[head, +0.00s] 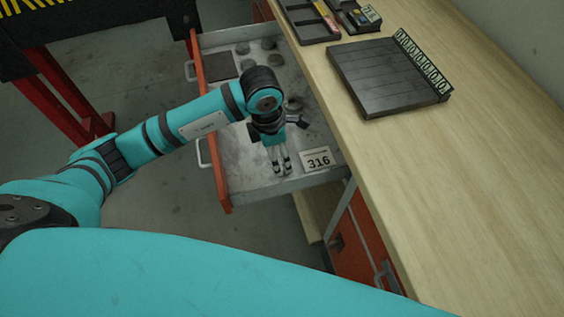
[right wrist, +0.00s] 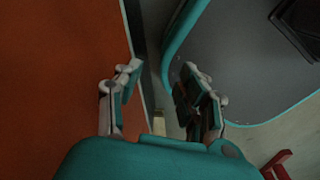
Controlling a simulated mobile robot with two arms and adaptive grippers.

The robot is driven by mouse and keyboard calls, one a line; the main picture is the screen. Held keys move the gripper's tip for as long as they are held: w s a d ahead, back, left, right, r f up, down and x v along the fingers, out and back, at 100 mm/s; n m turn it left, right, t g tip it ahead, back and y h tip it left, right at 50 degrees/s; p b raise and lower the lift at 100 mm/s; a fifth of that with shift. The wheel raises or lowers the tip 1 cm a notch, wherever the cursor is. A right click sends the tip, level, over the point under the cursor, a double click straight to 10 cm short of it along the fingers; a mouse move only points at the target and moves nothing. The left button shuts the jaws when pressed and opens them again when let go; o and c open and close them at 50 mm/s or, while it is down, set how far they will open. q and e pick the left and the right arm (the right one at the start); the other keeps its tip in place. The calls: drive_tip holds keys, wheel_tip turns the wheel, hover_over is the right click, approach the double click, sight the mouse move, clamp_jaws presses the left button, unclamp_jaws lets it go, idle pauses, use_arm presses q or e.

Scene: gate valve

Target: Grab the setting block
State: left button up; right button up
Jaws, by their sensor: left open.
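No piece in view can be told for sure as the setting block. The open drawer (head: 236,178) holds several dark round pieces, a dark square plate (head: 222,66) and a white card reading 316 (head: 317,160). My left gripper (head: 280,170) points down over the drawer's near end, just left of the card. It is open, and I see nothing held between its fingers. My left arm hides part of the drawer floor. My right gripper (right wrist: 162,92) shows in the right wrist view, fingers apart and empty, beside an orange-red surface.
The wooden bench (head: 460,190) runs along the drawer's right side. On it lie a dark slatted plate with a numbered strip (head: 385,78), a dark tray (head: 305,22) and a small labelled piece (head: 369,15). A red-legged frame (head: 55,90) stands at left.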

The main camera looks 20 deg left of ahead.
sight(281, 164)
use_arm(q)
drive_tip(key=shift+w+d+f+p, duration=0.15)
drive_tip(key=shift+f+p, duration=0.15)
drive_tip(key=shift+f, duration=0.65)
drive_tip(key=shift+w+d+f+p, duration=0.15)
drive_tip(key=shift+f+p, duration=0.1)
drive_tip(key=shift+f, duration=0.7)
drive_tip(key=shift+w+d+f+p, duration=0.15)
drive_tip(key=shift+f+p, duration=0.15)
drive_tip(key=shift+f, duration=0.65)
drive_tip(key=shift+r, duration=0.1)
drive_tip(key=c, duration=1.5)
